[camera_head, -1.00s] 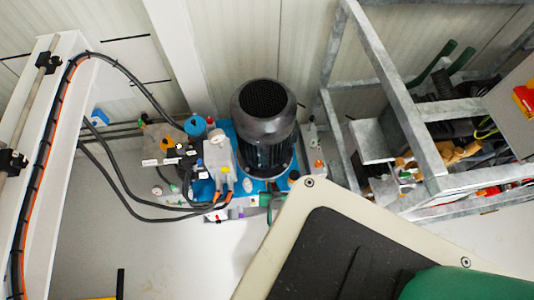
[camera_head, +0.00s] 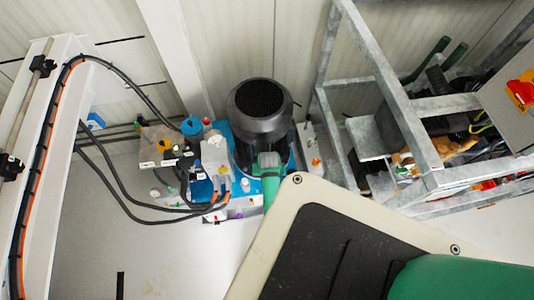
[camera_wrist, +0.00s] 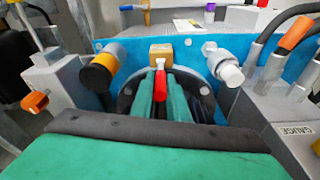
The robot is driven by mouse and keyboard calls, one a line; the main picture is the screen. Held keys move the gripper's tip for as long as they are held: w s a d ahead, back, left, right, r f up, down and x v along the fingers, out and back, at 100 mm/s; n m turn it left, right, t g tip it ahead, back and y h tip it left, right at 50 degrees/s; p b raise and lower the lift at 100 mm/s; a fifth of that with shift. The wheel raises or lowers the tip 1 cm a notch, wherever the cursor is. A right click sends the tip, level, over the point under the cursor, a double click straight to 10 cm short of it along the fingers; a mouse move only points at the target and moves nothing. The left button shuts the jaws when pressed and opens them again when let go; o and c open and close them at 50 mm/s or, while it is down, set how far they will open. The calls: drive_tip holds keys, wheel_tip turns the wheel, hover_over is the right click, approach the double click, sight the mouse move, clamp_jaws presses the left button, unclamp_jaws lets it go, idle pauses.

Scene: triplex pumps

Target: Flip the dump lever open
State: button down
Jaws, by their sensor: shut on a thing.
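In the wrist view, a small red lever (camera_wrist: 160,84) with a pale stem stands in front of a tan block (camera_wrist: 160,51). I take it to be the dump lever. My gripper (camera_wrist: 161,76) has its two green fingers on either side of the red lever and is shut on it. The lower part of the lever is hidden between the fingers. In the head view, a green part of my arm reaches up in front of the black motor (camera_head: 259,105); the lever cannot be made out there.
A yellow-and-black fitting (camera_wrist: 100,73) is left of the fingers, and a white valve fitting (camera_wrist: 224,68) is right. A grey block with a gauge label (camera_wrist: 296,130) is at the right. In the head view, black hoses (camera_head: 115,190) hang left and a metal frame (camera_head: 400,110) stands right.

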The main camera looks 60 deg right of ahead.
drive_tip(key=shift+d, duration=0.1)
idle(0.4)
drive_tip(key=c, duration=1.7)
unclamp_jaws()
drive_tip(key=r, duration=0.3)
drive_tip(key=a+r, duration=0.1)
drive_tip(key=r, duration=0.6)
drive_tip(key=shift+s+a+r, duration=0.3)
drive_tip(key=shift+s+a, duration=0.05)
